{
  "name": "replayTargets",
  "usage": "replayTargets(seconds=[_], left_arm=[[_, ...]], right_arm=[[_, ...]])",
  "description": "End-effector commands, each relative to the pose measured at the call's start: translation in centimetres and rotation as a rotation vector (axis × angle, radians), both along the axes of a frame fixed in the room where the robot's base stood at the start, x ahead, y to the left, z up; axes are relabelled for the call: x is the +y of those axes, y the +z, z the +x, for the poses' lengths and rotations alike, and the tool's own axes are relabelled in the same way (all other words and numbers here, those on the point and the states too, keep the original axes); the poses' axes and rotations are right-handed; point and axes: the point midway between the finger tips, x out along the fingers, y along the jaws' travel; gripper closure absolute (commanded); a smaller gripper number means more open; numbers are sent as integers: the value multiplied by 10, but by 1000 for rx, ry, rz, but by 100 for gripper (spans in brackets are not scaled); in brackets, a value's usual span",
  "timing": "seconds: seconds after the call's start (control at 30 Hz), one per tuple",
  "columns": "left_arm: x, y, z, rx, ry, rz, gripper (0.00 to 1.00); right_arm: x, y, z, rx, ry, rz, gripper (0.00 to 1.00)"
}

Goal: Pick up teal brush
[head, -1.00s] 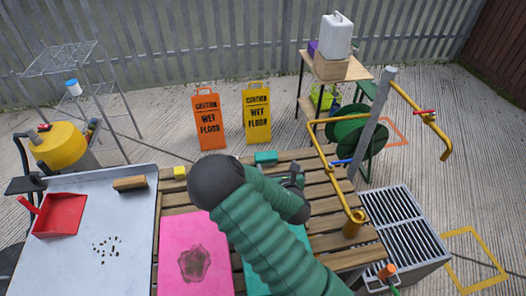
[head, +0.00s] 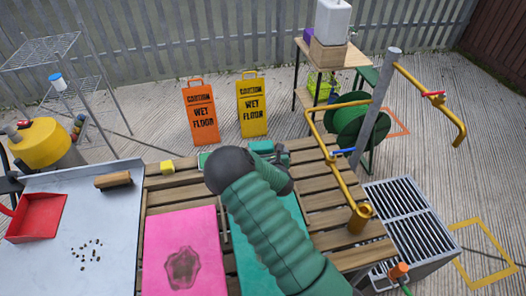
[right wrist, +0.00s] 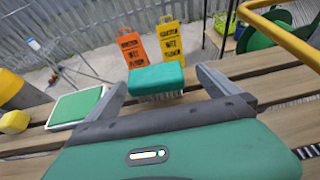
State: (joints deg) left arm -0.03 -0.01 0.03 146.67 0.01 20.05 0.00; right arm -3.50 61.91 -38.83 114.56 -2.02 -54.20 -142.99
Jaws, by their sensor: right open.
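The teal brush (head: 261,147) lies at the far edge of the slatted wooden table, bristles down. In the right wrist view the brush (right wrist: 157,78) shows a teal top with pale bristles under it. My right gripper (head: 277,156) is beside the brush at the far side of the table, partly hidden behind my own arm. In the right wrist view its two fingers (right wrist: 161,82) are spread wide and empty, with the brush ahead of and between the tips. I cannot tell whether they touch it. My left gripper is not in view.
A yellow block (head: 167,167) and a green-and-white item (right wrist: 75,107) lie left of the brush. A pink mat (head: 185,235) and a teal mat (head: 250,245) cover the near table. A yellow pipe (head: 340,175) stands to the right. Two wet floor signs (head: 200,112) stand behind.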

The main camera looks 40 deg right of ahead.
Motion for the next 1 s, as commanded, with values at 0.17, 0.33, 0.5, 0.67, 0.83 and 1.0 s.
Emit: replayTargets(seconds=[0.17,0.33,0.5,0.67,0.83,1.0], left_arm=[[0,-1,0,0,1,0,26],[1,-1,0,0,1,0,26],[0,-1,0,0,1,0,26],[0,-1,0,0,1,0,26],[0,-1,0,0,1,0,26],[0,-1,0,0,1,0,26]], right_arm=[[-6,-10,16,0,0,0,0],[-21,-27,40,-2,0,3,0],[-25,-30,46,1,0,4,0],[-24,-29,45,2,-1,3,7],[-22,-29,45,1,0,1,29],[-23,-28,45,-1,1,1,45]])
